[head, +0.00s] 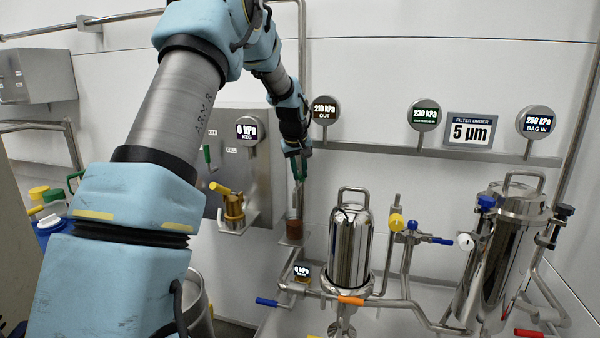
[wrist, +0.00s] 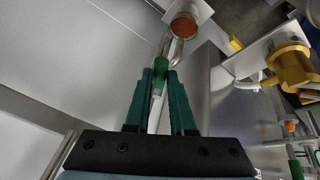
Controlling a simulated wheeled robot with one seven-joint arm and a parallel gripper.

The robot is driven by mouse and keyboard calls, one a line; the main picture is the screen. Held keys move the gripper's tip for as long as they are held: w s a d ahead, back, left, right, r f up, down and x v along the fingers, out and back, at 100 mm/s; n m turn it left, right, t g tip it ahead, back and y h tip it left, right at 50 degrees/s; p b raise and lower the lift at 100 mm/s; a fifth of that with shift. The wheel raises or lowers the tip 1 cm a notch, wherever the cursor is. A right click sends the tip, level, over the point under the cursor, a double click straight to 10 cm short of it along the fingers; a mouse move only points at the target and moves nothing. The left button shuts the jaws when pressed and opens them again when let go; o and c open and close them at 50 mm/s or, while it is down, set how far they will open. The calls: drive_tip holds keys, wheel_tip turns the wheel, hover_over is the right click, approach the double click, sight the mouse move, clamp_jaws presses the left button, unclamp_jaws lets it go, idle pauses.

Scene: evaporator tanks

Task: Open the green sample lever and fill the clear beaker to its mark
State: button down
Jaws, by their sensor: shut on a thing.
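My gripper (head: 297,168) is at the upright pipe beside the wall panel. In the wrist view my gripper (wrist: 160,76) has its dark green fingers closed on the green sample lever (wrist: 161,68). In the head view the fingers hide most of that lever. The clear beaker (head: 294,229) stands below on a small metal shelf (head: 290,242), with brown liquid in it. The beaker also shows beyond the fingertips in the wrist view (wrist: 183,28). Its mark is too small to make out.
A brass valve with a yellow handle (head: 233,207) is left of the beaker. Another green handle (head: 207,154) is on the panel. A steel filter housing (head: 350,245) stands to the right. Gauges, including the OUT gauge (head: 325,109), line the rail behind.

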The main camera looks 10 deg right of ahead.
drive_tip(key=shift+a, duration=0.1)
drive_tip(key=shift+w+a+m+g+h+p, duration=0.15)
drive_tip(key=shift+a+m+g+h+p, duration=0.2)
drive_tip(key=shift+m, duration=0.6)
drive_tip(key=shift+w+a+m+g+h+p, duration=0.25)
drive_tip(key=shift+a+m, duration=0.25)
drive_tip(key=shift+m, duration=0.4)
drive_tip(key=shift+w+a+m+g+h+p, duration=0.1)
drive_tip(key=shift+a+m+g+h+p, duration=0.2)
drive_tip(key=shift+m, duration=0.65)
drive_tip(key=shift+a, duration=0.15)
drive_tip(key=c, duration=0.8)
unclamp_jaws()
drive_tip(key=shift+o, duration=0.2)
drive_tip(key=b+v, duration=0.2)
drive_tip(key=v, duration=0.8)
drive_tip(key=shift+a+r, duration=0.15)
drive_tip(key=shift+r, duration=0.2)
drive_tip(key=shift+s, duration=0.1)
